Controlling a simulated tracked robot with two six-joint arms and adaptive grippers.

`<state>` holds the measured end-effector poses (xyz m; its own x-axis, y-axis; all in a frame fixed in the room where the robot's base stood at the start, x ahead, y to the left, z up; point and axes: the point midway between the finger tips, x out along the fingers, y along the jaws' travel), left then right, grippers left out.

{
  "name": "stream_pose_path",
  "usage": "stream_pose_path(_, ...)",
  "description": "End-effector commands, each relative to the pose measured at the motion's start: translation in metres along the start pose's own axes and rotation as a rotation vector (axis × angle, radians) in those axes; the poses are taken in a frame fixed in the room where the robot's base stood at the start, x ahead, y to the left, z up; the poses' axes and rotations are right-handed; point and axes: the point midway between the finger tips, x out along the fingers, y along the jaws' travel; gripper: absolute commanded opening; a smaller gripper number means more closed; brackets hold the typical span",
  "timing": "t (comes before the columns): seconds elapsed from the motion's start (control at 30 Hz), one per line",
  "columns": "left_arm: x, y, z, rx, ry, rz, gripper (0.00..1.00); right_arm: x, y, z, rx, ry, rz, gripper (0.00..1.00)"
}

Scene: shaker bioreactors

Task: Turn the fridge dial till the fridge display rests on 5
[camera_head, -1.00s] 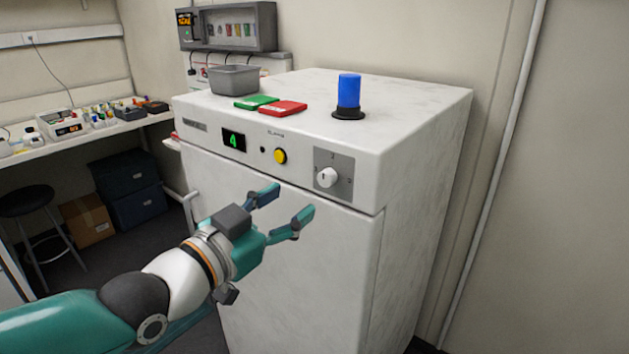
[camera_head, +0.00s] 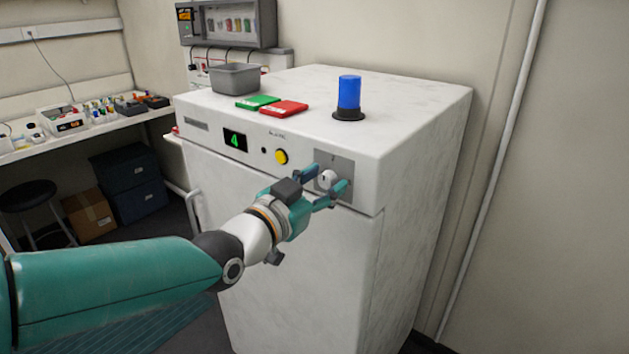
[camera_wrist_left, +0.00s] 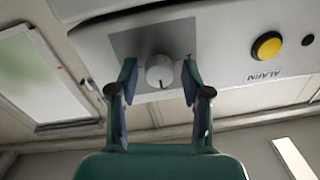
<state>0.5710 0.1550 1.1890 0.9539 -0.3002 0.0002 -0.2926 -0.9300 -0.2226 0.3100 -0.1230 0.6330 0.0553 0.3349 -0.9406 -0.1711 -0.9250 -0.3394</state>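The white fridge dial (camera_head: 327,179) sits on a grey plate (camera_head: 346,167) at the right of the fridge's front panel. The fridge display (camera_head: 235,140) shows a green 4. My left gripper (camera_head: 329,177) is open, with one finger on each side of the dial. In the left wrist view the dial (camera_wrist_left: 159,71) lies between the two spread fingertips (camera_wrist_left: 159,74), with a gap visible on both sides. I cannot tell how far the fingertips reach along the dial's depth. My right gripper is not in view.
A yellow alarm button (camera_head: 281,157) is left of the dial. A cluttered bench (camera_head: 60,150) is at the left.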

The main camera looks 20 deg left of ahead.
Motion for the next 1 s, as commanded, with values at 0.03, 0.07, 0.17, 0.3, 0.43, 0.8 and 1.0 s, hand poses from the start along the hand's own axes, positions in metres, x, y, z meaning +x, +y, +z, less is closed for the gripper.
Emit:
stream_pose_path(0.03, 0.000, 0.000, 0.000, 0.000, 0.000, 0.000, 0.35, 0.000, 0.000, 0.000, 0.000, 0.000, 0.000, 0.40)
stream_pose_path(0.07, 0.000, 0.000, 0.000, 0.000, 0.000, 0.000, 0.30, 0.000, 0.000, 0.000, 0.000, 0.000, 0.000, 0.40)
stream_pose_path(0.17, 0.000, 0.000, 0.000, 0.000, 0.000, 0.000, 0.13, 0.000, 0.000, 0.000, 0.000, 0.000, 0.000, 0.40)
stream_pose_path(0.3, -0.005, -0.016, 0.004, 0.002, -0.002, -0.007, 0.00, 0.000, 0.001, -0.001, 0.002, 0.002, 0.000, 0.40)
stream_pose_path(0.43, -0.002, -0.005, 0.000, -0.004, 0.001, -0.005, 0.00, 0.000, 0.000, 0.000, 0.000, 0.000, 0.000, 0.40)
stream_pose_path(0.8, 0.000, -0.003, -0.004, -0.003, 0.010, -0.007, 0.00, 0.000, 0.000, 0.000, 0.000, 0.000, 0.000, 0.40)
stream_pose_path(1.0, 0.000, -0.003, -0.005, -0.003, 0.012, -0.007, 0.00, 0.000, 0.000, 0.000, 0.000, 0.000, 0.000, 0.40)
